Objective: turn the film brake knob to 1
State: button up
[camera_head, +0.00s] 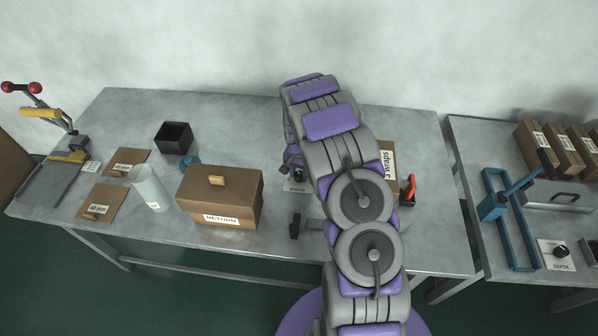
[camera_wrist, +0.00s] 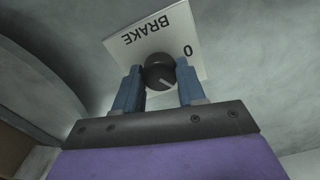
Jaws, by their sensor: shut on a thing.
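The dark round brake knob (camera_wrist: 157,70) stands on a white plate (camera_wrist: 183,28) marked BRAKE and 0 in the wrist view, where the lettering appears upside down. A pale pointer line shows on the knob's face, slanting toward the picture's lower right. No 1 is visible on the shown part of the plate. My gripper (camera_wrist: 160,80) has its two blue fingers on either side of the knob, shut on it. In the head view, a small part of the plate (camera_head: 297,186) shows at the left of my arm, which hides much of that area.
A cardboard box (camera_head: 222,195), a pale cylinder (camera_head: 150,188) and a black open bin (camera_head: 174,138) stand on the table left of my arm. A box labelled wraps (camera_head: 388,160) is partly hidden at the right. A second table holds a blue frame (camera_head: 511,225) and another knob (camera_head: 561,250).

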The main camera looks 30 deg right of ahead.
aim_at(299, 174)
dwell(0.3)
jog(key=o, duration=1.1)
jog(key=shift+c, duration=0.2)
notch_tip(299, 174, up, 17)
jog(key=p, duration=0.2)
jog(key=shift+r, duration=0.15)
jog(key=shift+r, duration=0.1)
